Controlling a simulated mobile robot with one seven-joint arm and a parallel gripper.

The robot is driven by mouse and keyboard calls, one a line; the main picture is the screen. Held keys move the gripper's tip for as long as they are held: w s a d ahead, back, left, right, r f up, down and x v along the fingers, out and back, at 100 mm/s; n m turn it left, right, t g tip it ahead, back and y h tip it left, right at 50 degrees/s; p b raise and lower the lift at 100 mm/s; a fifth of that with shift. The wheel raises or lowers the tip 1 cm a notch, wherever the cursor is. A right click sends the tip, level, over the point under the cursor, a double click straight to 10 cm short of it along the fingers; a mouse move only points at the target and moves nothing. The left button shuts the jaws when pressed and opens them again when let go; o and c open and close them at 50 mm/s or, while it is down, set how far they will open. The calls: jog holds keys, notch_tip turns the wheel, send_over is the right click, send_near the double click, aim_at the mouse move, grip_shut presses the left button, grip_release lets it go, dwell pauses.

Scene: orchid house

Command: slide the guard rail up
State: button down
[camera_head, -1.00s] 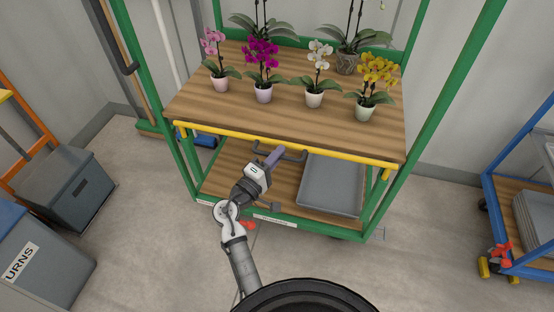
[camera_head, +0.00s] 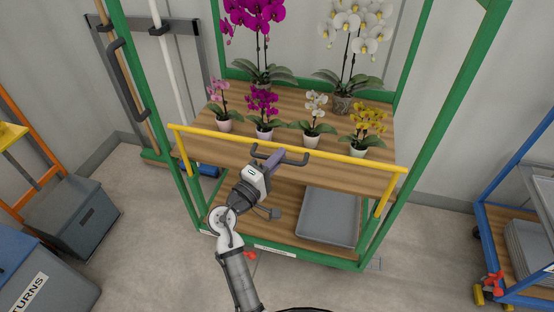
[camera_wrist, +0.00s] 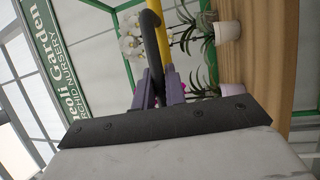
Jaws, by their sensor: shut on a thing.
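The yellow guard rail (camera_head: 340,158) runs across the front of the green cart, standing above the upper shelf's front edge on its two yellow end posts. A dark handle (camera_head: 298,160) is fixed at its middle. My gripper (camera_head: 274,160) is shut on this handle from the front. In the wrist view the purple-grey fingers of my gripper (camera_wrist: 160,90) close around the dark handle (camera_wrist: 152,45), with the yellow rail (camera_wrist: 163,35) just behind it. The fingers hide part of the handle.
Several potted orchids stand on the wooden upper shelf (camera_head: 290,180) behind the rail, the yellow one (camera_head: 367,120) close to it. A grey tray (camera_head: 330,215) lies on the lower shelf. Grey bins stand left, a blue cart (camera_head: 515,195) right. Floor between is clear.

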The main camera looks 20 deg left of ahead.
jog(key=shift+r, duration=0.4)
jog(key=c, duration=1.5)
grip_release()
jog(key=shift+o, duration=0.2)
jog(key=shift+f, duration=0.1)
jog(key=shift+s+a+f, duration=0.1)
jog(key=shift+s+f, duration=0.05)
jog(key=shift+s, duration=0.05)
jog(key=b+v, duration=0.4)
jog(key=v, duration=0.9)
jog(key=shift+s, duration=0.2)
